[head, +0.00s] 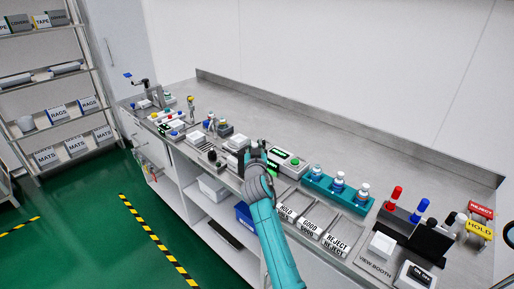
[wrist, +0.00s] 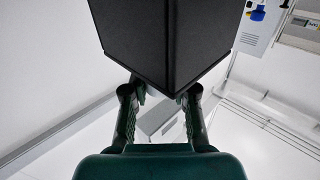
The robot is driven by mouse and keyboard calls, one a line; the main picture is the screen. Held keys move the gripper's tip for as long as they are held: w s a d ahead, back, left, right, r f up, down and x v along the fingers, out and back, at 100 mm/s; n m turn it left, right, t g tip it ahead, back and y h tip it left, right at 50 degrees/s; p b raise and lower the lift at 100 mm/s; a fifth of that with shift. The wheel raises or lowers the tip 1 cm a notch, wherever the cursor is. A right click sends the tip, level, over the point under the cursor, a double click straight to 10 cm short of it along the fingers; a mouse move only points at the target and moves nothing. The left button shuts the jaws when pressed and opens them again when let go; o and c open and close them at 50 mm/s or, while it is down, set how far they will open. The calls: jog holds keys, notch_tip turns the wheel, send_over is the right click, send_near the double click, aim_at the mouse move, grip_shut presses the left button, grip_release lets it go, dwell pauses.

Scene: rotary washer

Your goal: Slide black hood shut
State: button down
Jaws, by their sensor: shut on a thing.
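A large black box-shaped piece, which looks like the black hood (wrist: 135,40), fills the top middle of the wrist view, with one edge pointing toward me. My gripper (wrist: 160,93) has its two dark green fingers on either side of the hood's lower end, and they are shut on it. In the head view, my gripper (head: 255,153) is at the middle of the bench, at the end of my teal arm. There, the gripper and arm hide most of the hood, and I cannot tell how far it is open.
The long grey bench (head: 300,120) is crowded. A green-and-white device (head: 288,158) and a teal rack of bottles (head: 338,190) stand right of my gripper. Labelled trays (head: 310,222) lie at the front edge. A black stand (head: 430,240) is farther right. The green floor in front is clear.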

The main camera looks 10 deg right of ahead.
jog(key=shift+w+a+r, duration=0.1)
jog(key=c, duration=0.9)
grip_release()
jog(key=s+a, duration=0.2)
jog(key=s, duration=0.9)
jog(key=shift+s, duration=0.4)
